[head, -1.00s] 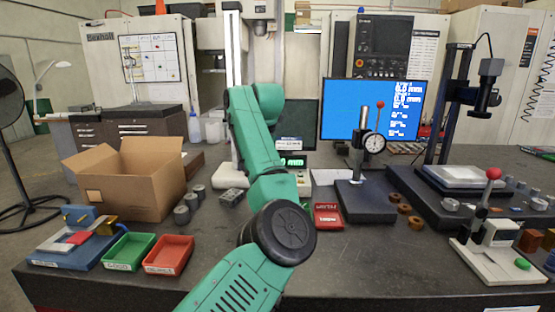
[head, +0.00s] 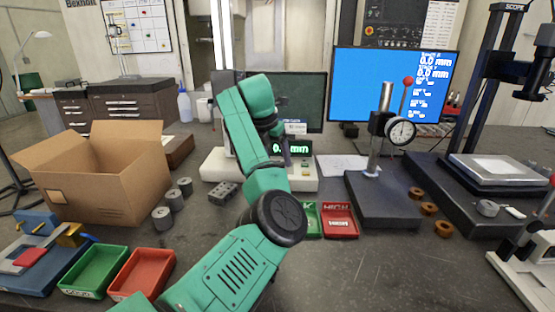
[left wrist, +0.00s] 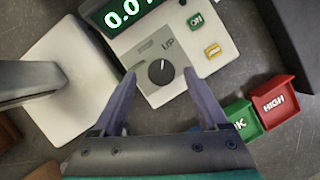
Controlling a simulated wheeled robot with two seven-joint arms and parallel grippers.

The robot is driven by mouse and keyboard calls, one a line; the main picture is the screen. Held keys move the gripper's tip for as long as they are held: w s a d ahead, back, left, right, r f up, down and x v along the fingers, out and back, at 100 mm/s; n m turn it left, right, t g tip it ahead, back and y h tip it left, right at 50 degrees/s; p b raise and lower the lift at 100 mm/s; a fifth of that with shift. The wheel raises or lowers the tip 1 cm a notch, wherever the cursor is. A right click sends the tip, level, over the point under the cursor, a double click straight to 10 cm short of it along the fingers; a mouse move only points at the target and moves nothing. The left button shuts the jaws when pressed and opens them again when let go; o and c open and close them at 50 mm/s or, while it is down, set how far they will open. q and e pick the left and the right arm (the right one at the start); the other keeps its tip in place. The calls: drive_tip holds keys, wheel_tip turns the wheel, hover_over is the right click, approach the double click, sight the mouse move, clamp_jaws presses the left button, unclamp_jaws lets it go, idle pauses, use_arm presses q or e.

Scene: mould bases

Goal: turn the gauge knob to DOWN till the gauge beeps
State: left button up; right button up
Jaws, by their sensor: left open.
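The gauge (head: 215,165) is a white unit with a lit green display on the bench, partly hidden behind my left arm in the head view. In the left wrist view the gauge (left wrist: 222,52) shows a display reading starting 0.0, a green ON button, a yellow button and an "UP" label. Its black round knob (left wrist: 160,72) has a white pointer mark directed roughly to the picture's top. My left gripper (left wrist: 160,76) is open, its purple fingers on either side of the knob; contact cannot be told. It shows small in the head view (head: 287,150). My right gripper is not in view.
Green and red trays (left wrist: 272,101) lie close to the gauge's right. A dial indicator stand (head: 380,195) stands further right, with brown rings beside it. A cardboard box (head: 100,175) and grey cylinders (head: 174,200) are left. The front middle of the bench is mostly clear.

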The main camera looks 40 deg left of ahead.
use_arm(q)
drive_tip(key=shift+w+d+f, duration=0.1)
drive_tip(key=shift+w+f, duration=0.1)
drive_tip(key=shift+f, duration=0.5)
drive_tip(key=shift+w+f, duration=0.1)
drive_tip(key=shift+f, duration=0.05)
drive_tip(key=shift+c, duration=0.3)
clamp_jaws()
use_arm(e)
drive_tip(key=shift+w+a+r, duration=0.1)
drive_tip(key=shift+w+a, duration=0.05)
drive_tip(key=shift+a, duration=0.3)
